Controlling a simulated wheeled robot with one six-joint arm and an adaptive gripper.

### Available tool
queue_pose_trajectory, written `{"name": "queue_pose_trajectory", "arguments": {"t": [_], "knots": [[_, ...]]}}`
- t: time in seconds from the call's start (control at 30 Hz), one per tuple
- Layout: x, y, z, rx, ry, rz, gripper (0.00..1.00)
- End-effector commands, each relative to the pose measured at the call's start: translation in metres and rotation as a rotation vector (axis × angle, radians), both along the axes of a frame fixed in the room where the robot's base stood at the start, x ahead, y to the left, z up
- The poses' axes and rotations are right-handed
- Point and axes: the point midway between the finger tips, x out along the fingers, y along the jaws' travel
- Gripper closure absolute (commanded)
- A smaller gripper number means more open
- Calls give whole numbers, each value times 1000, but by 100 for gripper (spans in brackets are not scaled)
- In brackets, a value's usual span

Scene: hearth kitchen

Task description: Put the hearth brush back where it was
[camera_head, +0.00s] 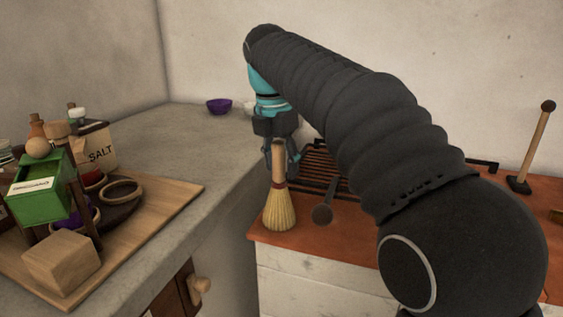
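The hearth brush (279,209) is upright, with pale straw bristles at the bottom, a dark red band and a wooden handle on top. It is at the left front of the red-brown surface (350,242); I cannot tell whether its bristles touch that surface. My gripper (281,160) points down at the handle from above. Its fingers show on both sides of the handle, and the handle partly covers them. I cannot tell whether they press on it.
A black grate (322,163) and a dark round-ended tool (323,214) lie beside the brush. A stand with a wooden rod (531,150) is at right. On the grey counter (190,135) are a purple bowl (219,106) and a crowded wooden board (178,192).

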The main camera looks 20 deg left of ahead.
Motion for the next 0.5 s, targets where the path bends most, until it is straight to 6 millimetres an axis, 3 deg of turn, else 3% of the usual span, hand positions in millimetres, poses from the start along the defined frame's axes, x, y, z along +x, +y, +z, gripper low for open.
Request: {"name": "queue_pose_trajectory", "arguments": {"t": [0.3, 0.5], "knots": [[0, 0, 2, 0, 0, 0, 47], [-2, 2, 27, 2, -3, 0, 47]]}}
